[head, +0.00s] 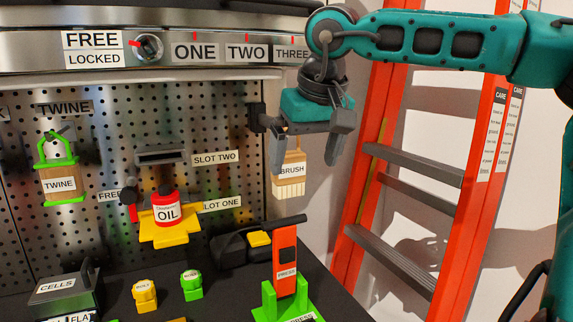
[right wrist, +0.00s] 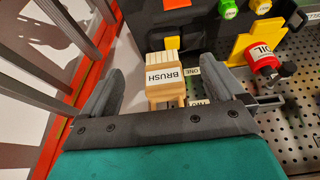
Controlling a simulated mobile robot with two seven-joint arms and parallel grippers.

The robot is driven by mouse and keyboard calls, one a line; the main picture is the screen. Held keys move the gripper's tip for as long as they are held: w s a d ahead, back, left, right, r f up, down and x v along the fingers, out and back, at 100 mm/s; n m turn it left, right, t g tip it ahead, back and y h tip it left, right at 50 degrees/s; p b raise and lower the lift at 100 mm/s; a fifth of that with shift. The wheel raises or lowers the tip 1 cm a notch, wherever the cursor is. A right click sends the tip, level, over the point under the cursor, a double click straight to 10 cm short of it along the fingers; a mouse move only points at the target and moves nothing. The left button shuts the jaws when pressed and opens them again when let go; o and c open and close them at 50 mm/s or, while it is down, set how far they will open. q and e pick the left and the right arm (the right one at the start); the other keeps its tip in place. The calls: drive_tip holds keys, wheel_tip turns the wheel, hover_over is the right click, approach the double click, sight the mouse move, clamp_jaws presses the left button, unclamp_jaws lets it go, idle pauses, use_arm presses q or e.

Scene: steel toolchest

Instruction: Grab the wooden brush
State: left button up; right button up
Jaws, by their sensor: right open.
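The wooden brush (head: 290,183), with pale bristles and a white BRUSH label, hangs bristles down at the right edge of the pegboard. My right gripper (head: 306,165) is open above and around the upper part of the brush in the head view, partly hiding its handle. In the right wrist view, the brush (right wrist: 165,82) lies in the gap between the two open fingers of the right gripper (right wrist: 165,72), with space visible on both sides. I cannot tell how far the fingers reach along it in depth. My left gripper is not in view.
An orange ladder (head: 365,150) stands close at the right. A red OIL can (head: 167,208) sits on a yellow holder left of the brush. A green-and-orange press (head: 286,262) and a black tool stand on the bench below. A steel rail (head: 200,50) runs above.

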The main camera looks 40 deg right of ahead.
sight(289, 153)
drive_tip(key=w, duration=0.2)
drive_tip(key=w+d+p, duration=0.1)
drive_tip(key=w+d, duration=0.1)
drive_tip(key=w, duration=0.1)
drive_tip(key=shift+w, duration=0.3)
drive_tip(key=shift+w+d+f, duration=0.1)
drive_tip(key=shift+w, duration=0.2)
drive_tip(key=shift+f, duration=0.35)
drive_tip(key=shift+w+f, duration=0.15)
drive_tip(key=c, duration=1.1)
